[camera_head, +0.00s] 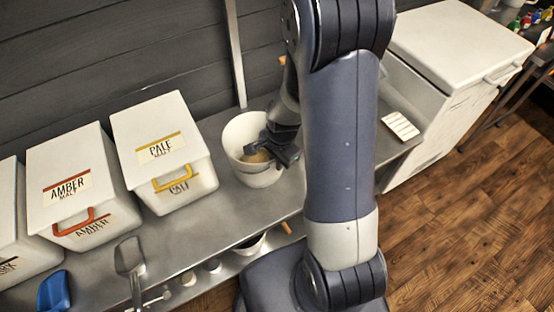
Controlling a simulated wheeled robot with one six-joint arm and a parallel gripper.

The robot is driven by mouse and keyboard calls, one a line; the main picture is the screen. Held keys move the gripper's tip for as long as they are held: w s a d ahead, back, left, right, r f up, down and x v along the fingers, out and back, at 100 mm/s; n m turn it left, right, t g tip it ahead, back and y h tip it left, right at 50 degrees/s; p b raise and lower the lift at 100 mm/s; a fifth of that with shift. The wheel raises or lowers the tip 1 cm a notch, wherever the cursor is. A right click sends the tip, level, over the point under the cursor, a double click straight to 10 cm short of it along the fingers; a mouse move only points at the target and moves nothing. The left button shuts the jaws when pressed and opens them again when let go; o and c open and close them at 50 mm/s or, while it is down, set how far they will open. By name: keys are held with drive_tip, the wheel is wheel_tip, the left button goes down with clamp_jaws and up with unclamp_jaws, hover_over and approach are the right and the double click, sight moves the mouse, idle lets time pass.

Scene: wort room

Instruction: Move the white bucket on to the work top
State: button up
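The white bucket (240,134) stands upright on the grey metal work top (222,211), right of the malt bins. Some tan, grain-like stuff shows inside it. My gripper (268,153) is at the bucket's right side, with its end over the bucket's mouth. A dark finger lies inside the opening and another part is by the right rim. My arm hides part of the bucket's right side. I cannot tell whether the fingers are closed on the rim.
A pale malt bin (160,124) and an amber malt bin (65,165) stand to the left. A metal scoop (129,258) and a blue scoop (54,292) lie near the front. A white chest (455,45) stands at the right, beside open wooden floor (470,215).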

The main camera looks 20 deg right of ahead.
drive_tip(key=shift+o, duration=1)
drive_tip(key=shift+r, duration=0.15)
wheel_tip(320, 180, up, 12)
drive_tip(key=s+p, duration=0.1)
drive_tip(key=p, duration=0.1)
drive_tip(key=shift+d, duration=0.25)
idle(0.5)
drive_tip(key=f, duration=0.4)
drive_tip(key=f+b, duration=0.1)
drive_tip(key=f, duration=0.3)
drive_tip(key=w+f+b, duration=0.1)
drive_tip(key=f, duration=0.3)
drive_tip(key=shift+a+f, duration=0.15)
drive_tip(key=shift+a, duration=0.15)
drive_tip(key=shift+w+r+p, duration=0.1)
drive_tip(key=shift+r+p, duration=0.25)
drive_tip(key=shift+r, duration=1.15)
